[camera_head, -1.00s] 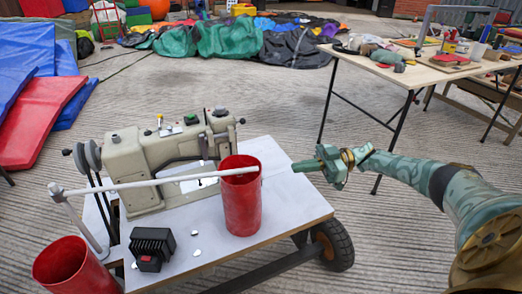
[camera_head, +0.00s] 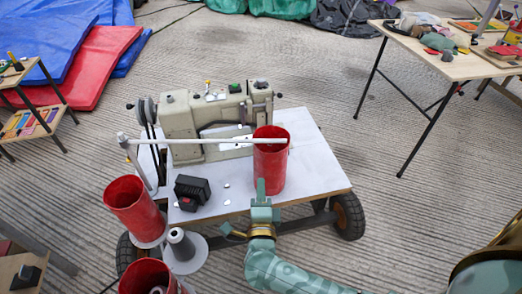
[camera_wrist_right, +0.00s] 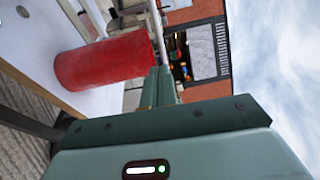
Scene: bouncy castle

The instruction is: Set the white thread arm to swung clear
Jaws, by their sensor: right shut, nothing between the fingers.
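The white thread arm (camera_head: 205,141) is a long thin rod. It reaches right from a pivot post at the left of the beige sewing machine (camera_head: 180,118), across the machine's front, to the mouth of a red cylinder (camera_head: 270,170). A white rod, likely the thread arm, also shows beyond the fingers in the right wrist view (camera_wrist_right: 157,30). My right gripper (camera_head: 261,188) is shut and empty, its fingers pointing up in front of the red cylinder, below the rod's free end. The cylinder also lies close beside the fingers in the wrist view (camera_wrist_right: 102,63). My left gripper is not in view.
The wheeled cart top (camera_head: 318,150) carries the machine and a black box (camera_head: 192,190) with a red button. More red cylinders (camera_head: 133,205) stand at the left front, near a grey cone (camera_head: 181,243). A work table (camera_head: 430,60) stands at the back right, with open floor between.

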